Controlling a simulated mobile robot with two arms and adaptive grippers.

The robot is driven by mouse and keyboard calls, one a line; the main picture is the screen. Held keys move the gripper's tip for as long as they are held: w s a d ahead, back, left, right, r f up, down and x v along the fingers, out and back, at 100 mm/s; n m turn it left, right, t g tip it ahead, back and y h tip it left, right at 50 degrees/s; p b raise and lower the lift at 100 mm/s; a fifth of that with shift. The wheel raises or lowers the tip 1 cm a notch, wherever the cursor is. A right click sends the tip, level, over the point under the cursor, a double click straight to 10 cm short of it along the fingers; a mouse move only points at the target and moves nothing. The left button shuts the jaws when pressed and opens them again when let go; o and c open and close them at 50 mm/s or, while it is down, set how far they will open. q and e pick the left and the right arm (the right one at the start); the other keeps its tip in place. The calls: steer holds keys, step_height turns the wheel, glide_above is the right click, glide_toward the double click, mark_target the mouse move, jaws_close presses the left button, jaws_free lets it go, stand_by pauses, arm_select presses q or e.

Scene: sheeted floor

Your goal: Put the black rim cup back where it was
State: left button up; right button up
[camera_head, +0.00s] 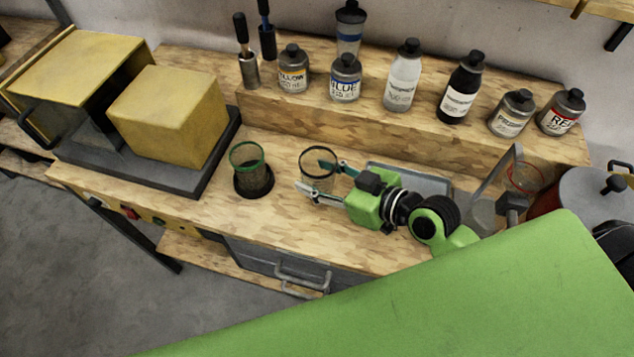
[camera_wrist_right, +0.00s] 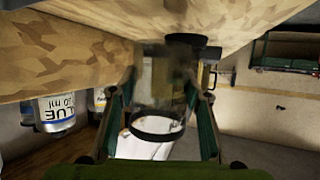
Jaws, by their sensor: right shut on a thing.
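The black rim cup (camera_head: 316,178) is clear glass with a dark rim. My right gripper (camera_head: 314,178) is shut on it over the wooden bench, its two fingers on either side. In the right wrist view the cup (camera_wrist_right: 158,105) sits between the fingers, its black ring (camera_wrist_right: 157,128) low in the picture. I cannot tell whether its base touches the bench. My left gripper is not in view.
A green-rimmed cup (camera_head: 247,156) stands on a dark round base left of my gripper. A red-rimmed cup (camera_head: 524,178) is at the right. Several bottles, including the blue one (camera_head: 345,78), stand on the raised shelf. A yellow block (camera_head: 168,115) is at the left.

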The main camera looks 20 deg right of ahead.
mark_target(317, 186)
steer(key=shift+w+a+f, duration=0.1)
steer(key=shift+w+f, duration=0.15)
steer(key=shift+f, duration=0.05)
step_height(317, 186, down, 2)
steer(key=shift+f+p, duration=0.15)
steer(key=shift+p, duration=0.2)
steer(key=shift+f, duration=0.45)
steer(key=shift+f, duration=0.1)
steer(key=o, duration=1.2)
steer(key=shift+o, duration=0.2)
steer(key=b+v, duration=0.2)
steer(key=v, duration=0.8)
steer(key=shift+f+b, duration=0.1)
steer(key=shift+b, duration=0.2)
steer(key=shift+v, duration=1.1)
